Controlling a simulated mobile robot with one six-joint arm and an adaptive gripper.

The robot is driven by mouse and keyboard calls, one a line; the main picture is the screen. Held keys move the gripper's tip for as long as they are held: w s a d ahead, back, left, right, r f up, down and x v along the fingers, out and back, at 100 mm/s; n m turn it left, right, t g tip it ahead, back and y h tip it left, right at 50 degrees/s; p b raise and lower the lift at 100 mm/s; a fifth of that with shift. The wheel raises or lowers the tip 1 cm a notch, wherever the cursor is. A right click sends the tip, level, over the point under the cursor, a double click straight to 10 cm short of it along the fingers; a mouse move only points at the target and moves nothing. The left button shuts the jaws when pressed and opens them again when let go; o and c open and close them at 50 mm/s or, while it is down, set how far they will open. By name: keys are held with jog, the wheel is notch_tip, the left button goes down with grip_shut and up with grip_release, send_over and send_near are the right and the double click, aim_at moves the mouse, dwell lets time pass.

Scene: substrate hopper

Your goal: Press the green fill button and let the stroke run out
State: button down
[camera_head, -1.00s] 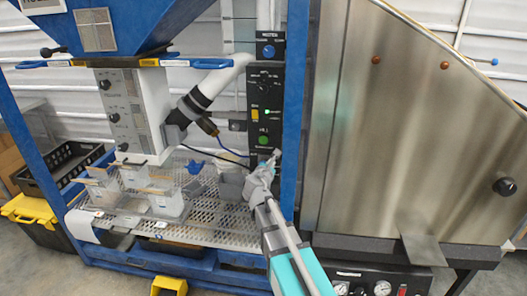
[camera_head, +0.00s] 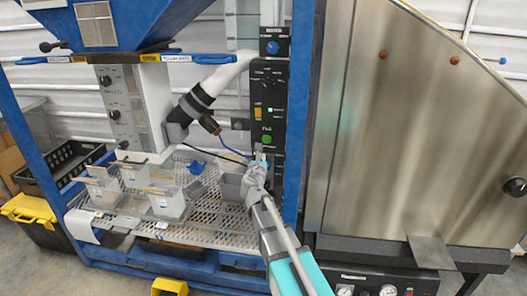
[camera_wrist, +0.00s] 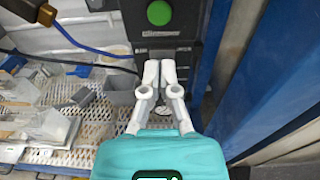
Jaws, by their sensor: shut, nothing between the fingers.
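The green fill button (camera_head: 266,140) is a round green disc low on the black control panel (camera_head: 262,88), with a label under it. In the wrist view the green button (camera_wrist: 159,13) is at the top centre, above my fingertips. My gripper (camera_head: 260,160) is shut and empty, just below the button in the head view. In the wrist view my gripper (camera_wrist: 160,62) has its pale fingers together in front of the lower panel. The button is fully visible. I cannot tell whether the fingertips touch the panel.
A blue frame post (camera_head: 296,110) stands right of the panel, and a large steel cabinet (camera_head: 400,140) is beyond it. Small clear containers (camera_head: 167,207) stand on the perforated tray (camera_head: 220,228) to the left. A dark cable and a blue hose hang left of the panel.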

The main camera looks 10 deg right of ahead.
aim_at(267, 138)
jog(key=x, duration=1.3)
jog(key=shift+w+d+b, duration=0.1)
jog(key=shift+w+b, duration=0.2)
jog(key=shift+b, duration=0.05)
jog(key=shift+w, duration=0.1)
jog(key=shift+x, duration=0.75)
jog(key=shift+w+r, duration=0.2)
jog(key=shift+r, duration=0.05)
jog(key=shift+d, duration=0.1)
jog(key=shift+s, duration=0.55)
jog(key=p+v, duration=0.1)
jog(key=v, duration=1.2)
jog(key=shift+s+a, duration=0.25)
jog(key=shift+s, duration=0.1)
